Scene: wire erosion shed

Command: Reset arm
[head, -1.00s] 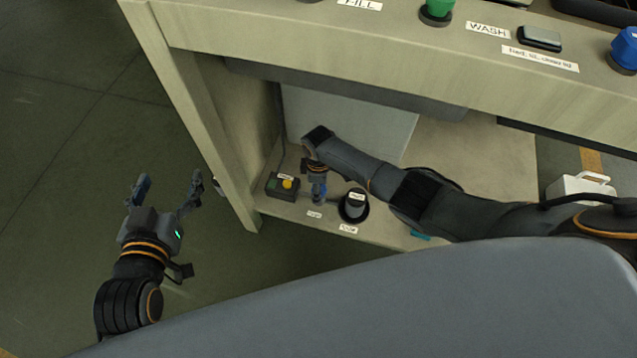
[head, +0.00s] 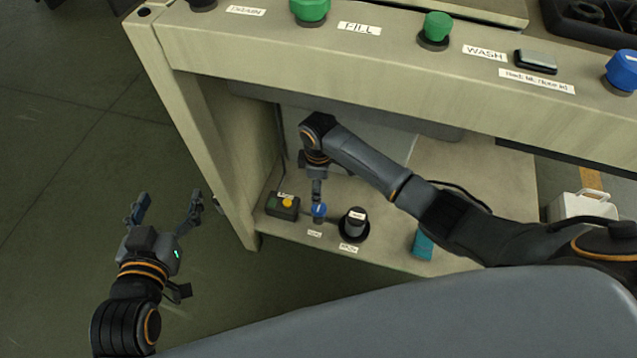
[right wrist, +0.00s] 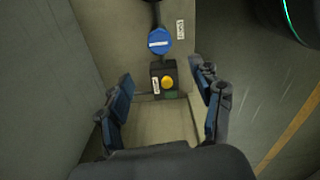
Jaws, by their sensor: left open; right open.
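My left gripper (head: 166,207) is open and empty, held over the floor left of the cabinet. My right gripper (head: 316,180) is inside the cabinet's lower bay, just above and behind a blue valve knob (head: 319,210). In the right wrist view its fingers (right wrist: 164,98) are spread wide with nothing between the tips. The blue knob (right wrist: 159,40) and a black box with a yellow button (right wrist: 163,80) lie beyond them. The fingertips are partly hidden in the head view.
The lower shelf also bears the yellow-button box (head: 283,206), a black knob (head: 354,222) and a teal block (head: 424,245). The panel (head: 390,70) overhangs my right arm, with green knobs (head: 437,27) on top. A white container (head: 583,205) stands right. Floor at left is clear.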

